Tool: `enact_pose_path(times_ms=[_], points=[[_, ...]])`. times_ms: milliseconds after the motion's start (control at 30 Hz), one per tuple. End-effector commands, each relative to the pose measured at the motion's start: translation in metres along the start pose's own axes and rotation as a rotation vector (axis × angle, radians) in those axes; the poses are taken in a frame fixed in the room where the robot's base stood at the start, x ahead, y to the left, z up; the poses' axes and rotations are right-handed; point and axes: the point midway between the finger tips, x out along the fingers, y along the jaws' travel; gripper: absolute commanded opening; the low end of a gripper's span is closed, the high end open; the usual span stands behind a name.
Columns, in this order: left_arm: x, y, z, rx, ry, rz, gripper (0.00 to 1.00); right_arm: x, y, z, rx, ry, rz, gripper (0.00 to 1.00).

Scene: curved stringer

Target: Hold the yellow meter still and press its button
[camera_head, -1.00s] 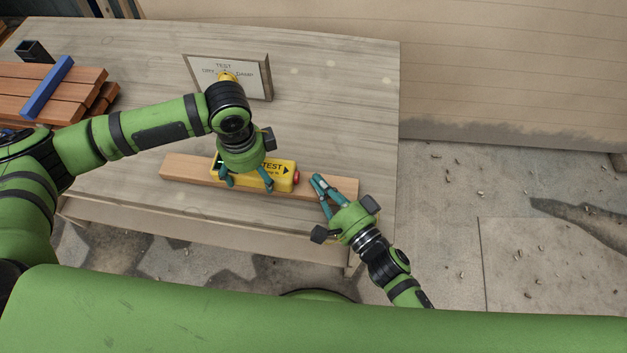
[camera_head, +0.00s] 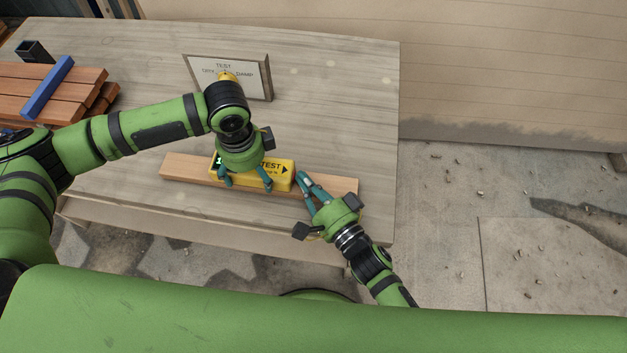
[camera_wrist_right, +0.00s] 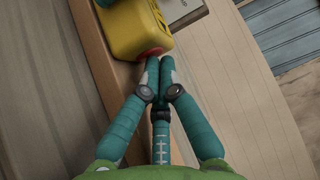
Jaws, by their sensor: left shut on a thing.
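The yellow meter (camera_head: 279,173) lies on a wooden plank on the table, with "TEST" and an arrow on its top. A small green patch shows on its left part. My left gripper (camera_head: 246,186) is over the meter from above, its fingers shut on the meter's sides. My right gripper (camera_head: 303,178) is shut and empty, its fingertips at the meter's right end. In the right wrist view the fingertips (camera_wrist_right: 160,62) meet the red button (camera_wrist_right: 143,54) on the end of the meter (camera_wrist_right: 135,25) and appear to touch it. In the head view the fingers hide the button.
The plank (camera_head: 335,187) runs along the front of the table (camera_head: 330,120). A framed sign (camera_head: 255,78) stands behind my left wrist. Stacked boards (camera_head: 75,82) with a blue bar (camera_head: 48,87) and a dark square cup (camera_head: 34,51) are at the left. The table's right side is clear.

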Motion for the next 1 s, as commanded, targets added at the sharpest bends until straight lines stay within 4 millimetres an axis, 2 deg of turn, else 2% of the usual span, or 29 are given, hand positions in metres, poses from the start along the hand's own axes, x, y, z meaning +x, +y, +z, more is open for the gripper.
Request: enact_pose_path(times_ms=[167,367,467,600,800,1000], points=[[0.001,0.003,-0.006,0.013,0.012,0.005,0.37,0.000,-0.001,0.004,0.003,-0.008,-0.003,0.00],[0.001,0.003,-0.006,0.013,0.014,0.005,0.37,-0.017,0.000,-0.013,0.000,-0.007,-0.001,0.00],[0.002,0.003,-0.006,0.012,0.014,0.005,0.37,-0.033,0.001,-0.029,-0.003,-0.004,0.001,0.00],[0.002,0.003,-0.006,0.011,0.013,0.005,0.37,-0.068,0.002,-0.027,0.002,-0.003,0.003,0.00],[0.002,0.003,-0.005,0.009,0.011,0.006,0.37,-0.107,0.001,-0.027,0.001,-0.002,0.001,0.00],[0.002,0.003,-0.004,0.007,0.009,0.006,0.37,-0.126,0.000,-0.028,0.000,-0.001,-0.002,0.00]])
